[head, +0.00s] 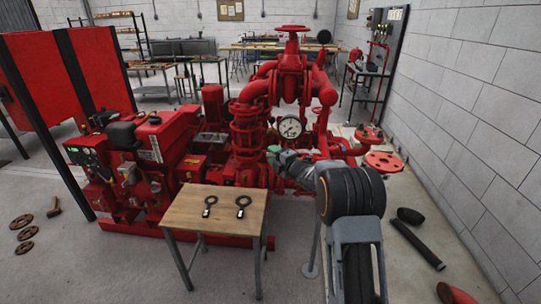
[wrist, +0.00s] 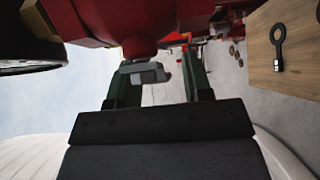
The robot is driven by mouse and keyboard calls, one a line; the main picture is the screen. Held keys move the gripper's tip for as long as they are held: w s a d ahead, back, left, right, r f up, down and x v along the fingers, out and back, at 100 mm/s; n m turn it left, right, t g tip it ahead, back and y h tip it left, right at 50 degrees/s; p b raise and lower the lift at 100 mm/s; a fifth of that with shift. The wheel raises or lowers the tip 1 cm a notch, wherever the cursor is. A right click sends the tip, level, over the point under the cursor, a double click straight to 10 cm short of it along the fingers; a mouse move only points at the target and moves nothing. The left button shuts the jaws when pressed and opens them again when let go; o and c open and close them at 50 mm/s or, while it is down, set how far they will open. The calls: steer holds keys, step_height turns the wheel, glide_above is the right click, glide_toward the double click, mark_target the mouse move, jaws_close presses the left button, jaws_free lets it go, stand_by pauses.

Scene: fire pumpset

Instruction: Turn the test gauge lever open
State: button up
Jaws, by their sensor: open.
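The test gauge (head: 290,127) is a round white dial on the red pump pipework in the head view. My gripper (head: 273,153) is just below and left of the dial there, and my wrist partly hides the pipework behind it. In the wrist view my gripper (wrist: 160,72) is open, with its two green fingers apart under a red pipe body (wrist: 130,22). A small grey piece (wrist: 143,75), probably the lever, shows between the fingers, nearer the left one. I cannot tell whether either finger touches it.
A wooden table (head: 222,222) with two dark ring-ended tools (head: 243,202) stands in front of the pumpset. A dark pipe piece (head: 417,245) lies on the floor at the right.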

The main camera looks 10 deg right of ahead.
steer(key=shift+w+a, duration=0.15)
steer(key=shift+w, duration=0.1)
